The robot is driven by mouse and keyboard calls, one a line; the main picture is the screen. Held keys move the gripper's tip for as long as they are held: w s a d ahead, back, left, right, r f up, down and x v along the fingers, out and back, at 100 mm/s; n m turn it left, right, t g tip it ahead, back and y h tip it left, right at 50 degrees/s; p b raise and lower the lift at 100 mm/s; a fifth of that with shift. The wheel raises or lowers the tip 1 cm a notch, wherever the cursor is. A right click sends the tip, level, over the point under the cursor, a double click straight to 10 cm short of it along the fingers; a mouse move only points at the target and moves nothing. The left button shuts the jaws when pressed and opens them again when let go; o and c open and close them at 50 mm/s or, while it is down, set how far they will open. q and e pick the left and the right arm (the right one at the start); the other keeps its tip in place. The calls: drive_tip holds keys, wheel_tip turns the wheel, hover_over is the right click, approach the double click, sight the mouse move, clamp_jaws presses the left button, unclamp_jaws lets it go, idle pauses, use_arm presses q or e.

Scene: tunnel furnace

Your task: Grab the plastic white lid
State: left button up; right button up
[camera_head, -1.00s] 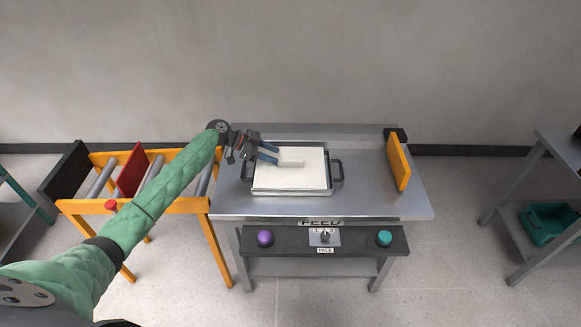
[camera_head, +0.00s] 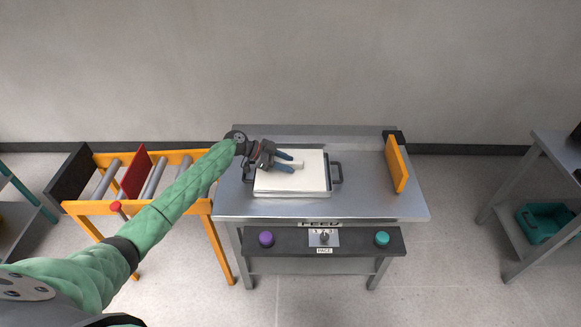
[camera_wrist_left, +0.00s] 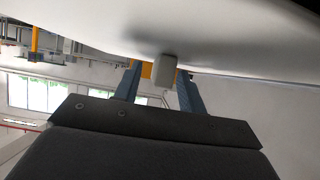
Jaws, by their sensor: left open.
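The white lid (camera_head: 300,182) lies flat on a metal tray with dark side handles, on the steel table. A small white bar-like handle stands up from the lid's middle; in the left wrist view this handle (camera_wrist_left: 165,71) sits between the two blue fingers. My left gripper (camera_head: 293,164) is open at the lid's left half, its fingers on either side of the handle's left end. In the left wrist view the gripper (camera_wrist_left: 156,82) shows a gap on both sides of the handle. My right gripper is not in view.
The steel table (camera_head: 370,200) has free room right of the tray, up to an upright orange plate (camera_head: 396,164). A roller conveyor (camera_head: 130,180) with a red plate stands left. A panel (camera_head: 350,243) with purple and teal buttons is in front.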

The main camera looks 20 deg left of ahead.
use_arm(q)
drive_tip(key=shift+d+f, duration=0.1)
drive_tip(key=shift+d, duration=0.1)
clamp_jaws()
drive_tip(key=shift+w, duration=0.1)
